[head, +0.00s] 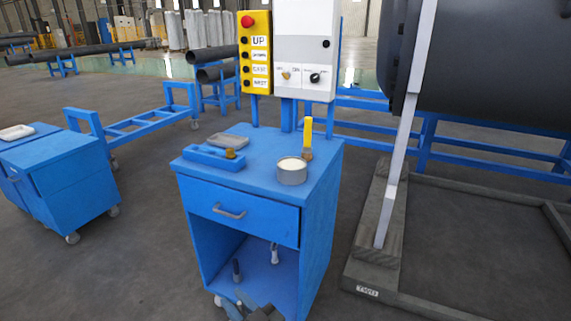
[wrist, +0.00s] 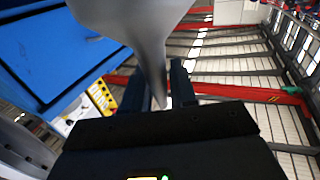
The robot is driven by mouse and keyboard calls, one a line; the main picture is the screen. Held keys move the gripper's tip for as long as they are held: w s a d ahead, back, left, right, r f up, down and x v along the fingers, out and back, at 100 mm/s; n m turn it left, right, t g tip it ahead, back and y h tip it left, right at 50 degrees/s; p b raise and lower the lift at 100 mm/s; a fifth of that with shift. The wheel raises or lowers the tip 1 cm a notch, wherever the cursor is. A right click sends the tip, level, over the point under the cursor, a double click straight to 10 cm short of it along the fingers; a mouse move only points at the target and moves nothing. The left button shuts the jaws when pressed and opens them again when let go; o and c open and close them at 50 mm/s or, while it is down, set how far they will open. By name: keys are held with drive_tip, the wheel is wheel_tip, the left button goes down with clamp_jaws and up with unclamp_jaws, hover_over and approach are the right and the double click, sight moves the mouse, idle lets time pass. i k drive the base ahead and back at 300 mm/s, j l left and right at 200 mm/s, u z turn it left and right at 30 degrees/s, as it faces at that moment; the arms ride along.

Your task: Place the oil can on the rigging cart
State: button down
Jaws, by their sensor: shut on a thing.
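In the wrist view, my gripper (wrist: 165,98) is shut on a smooth grey tapered thing, which I take to be the oil can (wrist: 140,22). Its narrow end runs down between the dark fingers, and its wide end is cut off at the top edge. In the head view, a blue cart (head: 235,240) with a drawer and an open lower bay stands in the middle; I cannot tell whether it is the rigging cart. A blue cart body (wrist: 50,45) also fills the upper left of the wrist view. Dark grey shapes (head: 258,308) at the head view's bottom edge are unclear.
Another blue cart (head: 60,170) is at left. A wooden frame (head: 375,265) lies at right.

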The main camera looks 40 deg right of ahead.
sight(272, 152)
drive_tip(key=i+j+z, duration=0.2)
drive_tip(key=j, duration=0.2)
drive_tip(key=i+j+z, duration=0.25)
drive_tip(key=j, duration=0.15)
drive_tip(key=i+j+z, duration=0.2)
drive_tip(key=j, duration=0.2)
drive_tip(key=j+z, duration=0.2)
drive_tip(key=j, duration=0.25)
drive_tip(key=i+j+z, duration=0.1)
drive_tip(key=j+z, duration=0.15)
drive_tip(key=j, duration=0.2)
